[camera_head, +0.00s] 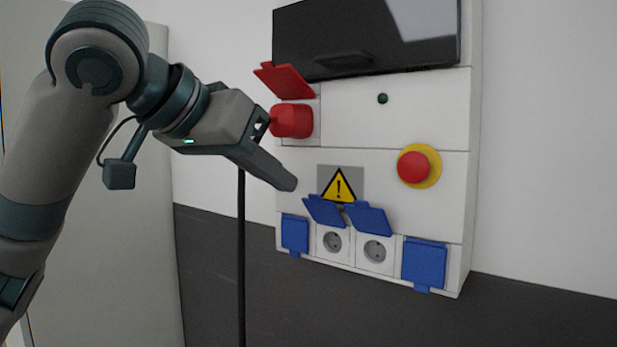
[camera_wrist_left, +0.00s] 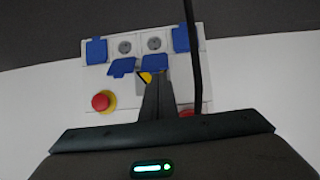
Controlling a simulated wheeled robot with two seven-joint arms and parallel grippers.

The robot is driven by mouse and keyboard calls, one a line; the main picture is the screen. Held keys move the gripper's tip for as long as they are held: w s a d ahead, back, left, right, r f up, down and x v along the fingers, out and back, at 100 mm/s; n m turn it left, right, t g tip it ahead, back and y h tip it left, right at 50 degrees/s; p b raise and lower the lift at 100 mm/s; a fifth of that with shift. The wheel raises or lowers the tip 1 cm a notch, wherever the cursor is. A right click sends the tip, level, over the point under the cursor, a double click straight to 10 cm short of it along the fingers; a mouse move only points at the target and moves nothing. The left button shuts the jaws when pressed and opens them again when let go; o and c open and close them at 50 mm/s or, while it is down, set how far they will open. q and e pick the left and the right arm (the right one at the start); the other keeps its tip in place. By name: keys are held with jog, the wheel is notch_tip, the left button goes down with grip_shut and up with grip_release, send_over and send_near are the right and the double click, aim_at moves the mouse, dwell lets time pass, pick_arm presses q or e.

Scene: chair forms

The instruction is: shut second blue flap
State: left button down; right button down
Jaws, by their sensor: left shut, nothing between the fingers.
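Blue flaps sit in a row along the bottom of a white wall panel. The second blue flap from the left (camera_head: 323,211) stands raised above its round socket (camera_head: 333,242). The flap right of it (camera_head: 368,219) is raised too. The leftmost flap (camera_head: 295,234) and rightmost flap (camera_head: 424,263) are down. My left gripper (camera_head: 287,183) is shut and empty, its tip up and left of the second flap. In the left wrist view its shut fingers (camera_wrist_left: 157,82) point toward the raised second flap (camera_wrist_left: 155,62); contact cannot be told. My right gripper is not in view.
The panel (camera_head: 350,110) also carries a red socket (camera_head: 291,120) with a raised red lid (camera_head: 285,81), a red button on yellow (camera_head: 414,167), a warning sign (camera_head: 340,183) and a dark window (camera_head: 365,38). A black cable (camera_head: 241,260) hangs left of the panel.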

pick_arm(q)
jog(key=s+r, duration=0.2)
jog(key=r, duration=0.1)
jog(key=s+r, duration=0.1)
jog(key=shift+s+a+r, duration=0.2)
jog(key=shift+s+a, duration=0.05)
jog(key=shift+a, duration=0.05)
jog(key=shift+w, duration=0.1)
jog(key=p, duration=0.5)
send_over(322, 210)
jog(key=s+a, duration=0.2)
notch_tip(322, 210, down, 5)
jog(key=shift+d+f, duration=0.1)
jog(key=shift+t, duration=0.3)
